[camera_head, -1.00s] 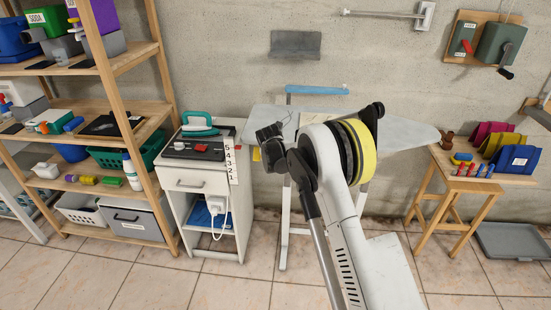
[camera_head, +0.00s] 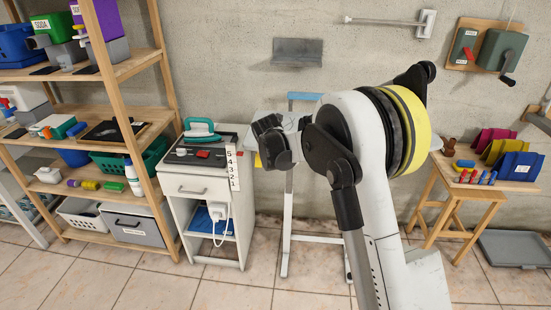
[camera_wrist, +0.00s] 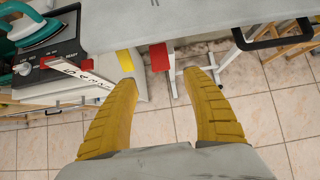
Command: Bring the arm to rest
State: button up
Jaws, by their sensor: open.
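My gripper (camera_wrist: 160,85) shows in the wrist view with its two yellow fingers spread apart. It is open, and nothing is between the fingers but a view of the tiled floor. In the head view my raised, folded arm fills the middle, in front of the ironing board (camera_head: 300,120). The arm hides much of the board. The board's grey top also crosses the upper part of the wrist view, beyond the fingertips. I see no contact between the fingers and anything. The gripper's fingers cannot be made out in the head view.
A white cabinet (camera_head: 187,222) with a teal iron (camera_head: 199,130) on top stands left of the arm. A loaded wooden shelf (camera_head: 150,112) is farther left. A small wooden table (camera_head: 487,190) with blocks and a grey floor tray (camera_head: 512,246) are at the right. Foreground floor is clear.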

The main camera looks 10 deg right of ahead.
jog(key=s+d+r+m, duration=0.1)
jog(key=s+r+m, duration=0.4)
jog(key=s, duration=0.3)
jog(key=s+d+r+m+y, duration=0.1)
jog(key=s+r+m, duration=0.4)
jog(key=s+m, duration=0.15)
jog(key=s+d+r+m, duration=0.1)
jog(key=s+r+m, duration=0.35)
jog(key=s, duration=0.35)
jog(key=s+f+m, duration=0.2)
jog(key=s+m, duration=0.6)
jog(key=s, duration=0.3)
jog(key=s+f+m+y, duration=0.1)
jog(key=s+f+m, duration=0.1)
jog(key=s+m, duration=0.6)
jog(key=s, duration=0.3)
jog(key=shift+s, duration=0.3)
jog(key=shift+f, duration=0.1)
jog(key=shift+c, duration=0.2)
